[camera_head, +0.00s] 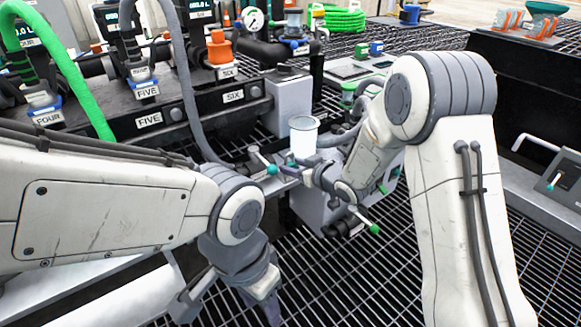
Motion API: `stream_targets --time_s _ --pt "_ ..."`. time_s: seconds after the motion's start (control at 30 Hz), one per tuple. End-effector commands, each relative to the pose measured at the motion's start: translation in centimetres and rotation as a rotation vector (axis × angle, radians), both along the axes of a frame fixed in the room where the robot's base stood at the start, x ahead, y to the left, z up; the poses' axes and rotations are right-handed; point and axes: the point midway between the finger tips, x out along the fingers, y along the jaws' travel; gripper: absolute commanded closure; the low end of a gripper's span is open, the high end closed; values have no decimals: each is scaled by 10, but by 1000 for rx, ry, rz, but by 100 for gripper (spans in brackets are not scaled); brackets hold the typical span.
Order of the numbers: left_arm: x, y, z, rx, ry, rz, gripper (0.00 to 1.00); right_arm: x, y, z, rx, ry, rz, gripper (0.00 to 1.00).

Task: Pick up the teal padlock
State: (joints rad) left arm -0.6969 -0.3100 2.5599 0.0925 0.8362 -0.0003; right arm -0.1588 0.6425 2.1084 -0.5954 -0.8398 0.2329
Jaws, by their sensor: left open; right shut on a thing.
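I cannot make out a thing that is surely the teal padlock. My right gripper (308,168) is at the picture's middle, shut on what looks like a pale translucent cup (303,138), held upright; the exact contact is partly hidden. My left gripper (268,305) points down over the grating at the lower middle, open, with its fingertips partly hidden. No object shows between its fingers.
A dark manifold with numbered plates (149,120) and hoses fills the upper left. A grey box (290,100) is just behind the cup. A teal funnel-like thing (546,8) is at the top right. Open grating (520,250) lies at the lower right.

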Motion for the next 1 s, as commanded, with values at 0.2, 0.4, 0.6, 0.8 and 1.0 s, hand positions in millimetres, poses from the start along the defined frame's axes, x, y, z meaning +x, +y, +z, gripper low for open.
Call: stream_targets --time_s 0.2,0.4,0.6,0.8,1.0 --pt "0 0 7 0 0 0 50 0 0 11 0 -2 0 100" --pt "0 0 29 0 0 0 50 1 0 42 2 -3 0 100" --pt "0 0 51 0 0 0 50 -19 -33 69 1 1 -7 100" --pt "0 0 72 0 0 0 50 -44 -69 95 1 -1 -4 100" --pt "0 0 82 0 0 0 50 -59 -91 108 1 -1 -2 100"
